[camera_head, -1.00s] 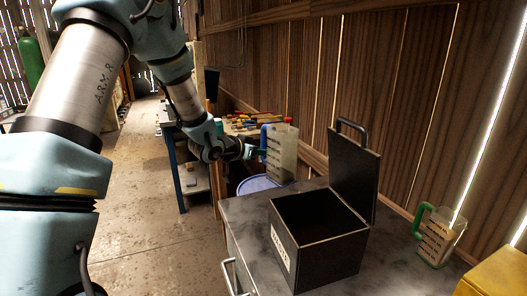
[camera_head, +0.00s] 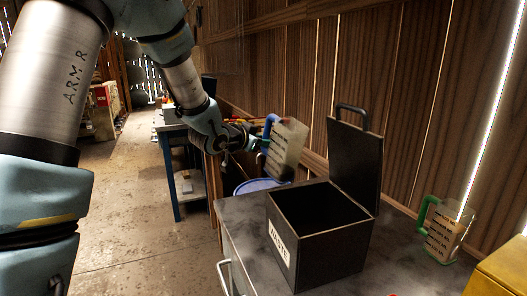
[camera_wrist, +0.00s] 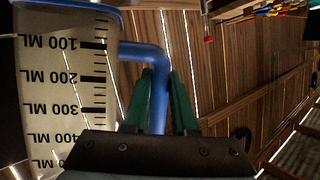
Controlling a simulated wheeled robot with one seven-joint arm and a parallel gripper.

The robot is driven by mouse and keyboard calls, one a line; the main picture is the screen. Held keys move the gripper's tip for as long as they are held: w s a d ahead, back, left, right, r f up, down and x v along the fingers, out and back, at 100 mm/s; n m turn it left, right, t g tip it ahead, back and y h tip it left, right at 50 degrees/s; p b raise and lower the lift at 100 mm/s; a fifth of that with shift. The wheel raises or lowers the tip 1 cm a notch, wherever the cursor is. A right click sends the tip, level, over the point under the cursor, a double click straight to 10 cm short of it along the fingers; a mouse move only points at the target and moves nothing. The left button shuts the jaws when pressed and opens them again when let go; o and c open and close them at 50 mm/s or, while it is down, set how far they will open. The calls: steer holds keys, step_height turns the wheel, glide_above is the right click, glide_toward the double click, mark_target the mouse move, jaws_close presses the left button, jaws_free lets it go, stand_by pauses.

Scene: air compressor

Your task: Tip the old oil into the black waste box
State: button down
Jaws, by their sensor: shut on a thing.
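The black waste box (camera_head: 345,252) stands on the dark worktop with its lid (camera_head: 354,165) raised upright at the back and its top open. Its inside looks dark and its floor cannot be made out. My gripper (camera_head: 262,145) is shut on the blue handle of a measuring jug (camera_head: 287,150), behind and to the left of the box and above the worktop's far edge. The jug is tilted a little to the right. In the wrist view the green fingers (camera_wrist: 172,105) close on the blue handle (camera_wrist: 157,75), with the scaled jug wall (camera_wrist: 75,90) beside them. The oil cannot be made out.
A second jug with a green handle (camera_head: 441,232) stands on the worktop (camera_head: 240,212) right of the box. A yellow object (camera_head: 503,270) sits at the lower right corner. A blue round lid or drum (camera_head: 258,186) is below the held jug. A plank wall runs behind.

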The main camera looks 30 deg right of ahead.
mark_target(268, 120)
steer(key=shift+s+d+r+m+t+b, duration=0.1)
steer(key=shift+s+r+m+t+b, duration=0.25)
steer(key=shift+b, duration=0.6)
steer(key=r+m+t+b, duration=0.1)
steer(key=b, duration=0.3)
steer(key=r+m+b, duration=0.1)
steer(key=b, duration=0.3)
steer(key=shift+w+r+m+t+h, duration=0.2)
steer(key=shift+w+m+t+h, duration=0.1)
steer(key=shift+m+t, duration=0.05)
steer(key=shift+b, duration=0.4)
steer(key=m+b, duration=0.1)
steer(key=b, duration=0.2)
steer(key=s+m+t+b, duration=0.1)
steer(key=b, duration=0.2)
steer(key=shift+r+h, duration=0.3)
steer(key=shift+r, duration=0.2)
steer(key=shift+s+r+m+b, duration=0.2)
steer(key=shift+r+m+b, duration=0.2)
steer(key=shift+b, duration=0.65)
steer(key=shift+s+d+r+m+h+b, duration=0.15)
steer(key=shift+r+m+b, duration=0.15)
steer(key=shift+r+b, duration=0.25)
steer(key=shift+s+a+r+m+h+b, duration=0.15)
steer(key=shift+r+m+b, duration=0.15)
steer(key=shift+r+b, duration=0.2)
steer(key=shift+d+t, duration=0.1)
steer(key=shift+t, duration=0.2)
